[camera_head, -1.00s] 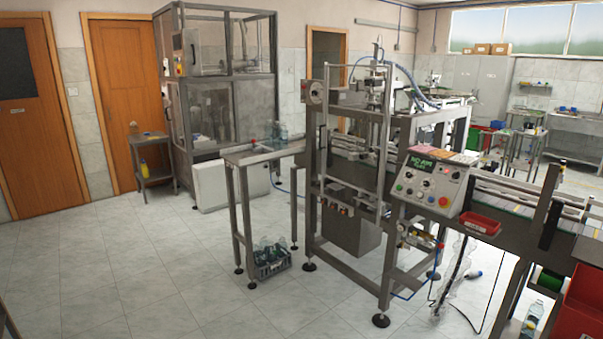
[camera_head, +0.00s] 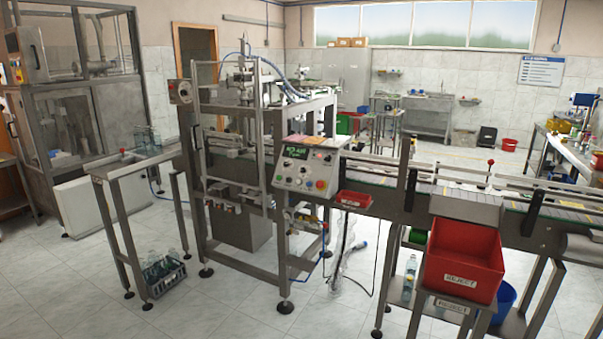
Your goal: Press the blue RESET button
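A grey sloped control panel (camera_head: 291,181) sits on the front of the metal machine frame at the middle of the picture. It carries a dark display (camera_head: 295,152) with green text, several small knobs and buttons, and a red button (camera_head: 319,184) at its lower right. I cannot make out a blue button or a RESET label on it at this size. My gripper is not in view.
A conveyor (camera_head: 465,193) runs right from the panel, with a small red tray (camera_head: 354,199) beside it and a red reject bin (camera_head: 462,262) below. A side table (camera_head: 122,166) stands left, above a bottle crate (camera_head: 163,278). The front-left floor is clear.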

